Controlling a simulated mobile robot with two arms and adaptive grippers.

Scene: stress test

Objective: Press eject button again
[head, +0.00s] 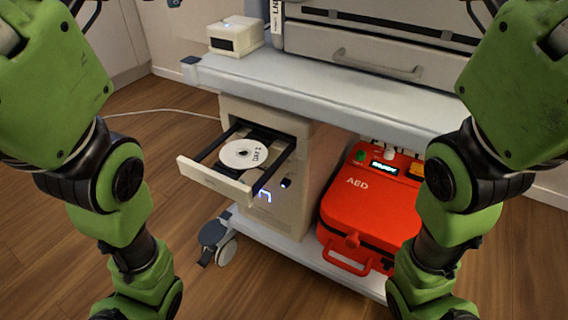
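A beige computer tower (316,150) stands on the lower shelf of a cart. Its disc tray (215,183) is slid out toward the left front. A white disc (243,153) with handwriting that looks like "DAY 2" lies in the tray. A small dark button (286,183) is on the tower's front, below the tray and to the right. A lit blue mark (265,196) shows beside it, lower left. My two green arms come down the left and right sides of the picture. Both grippers are outside the picture.
A red AED case (365,205) stands right of the tower on the lower shelf (290,240). The cart's worktop (300,98) overhangs the tower. A small white device (235,36) sits on the worktop's left end. Wooden floor (165,165) left of the cart is clear except for a white cable.

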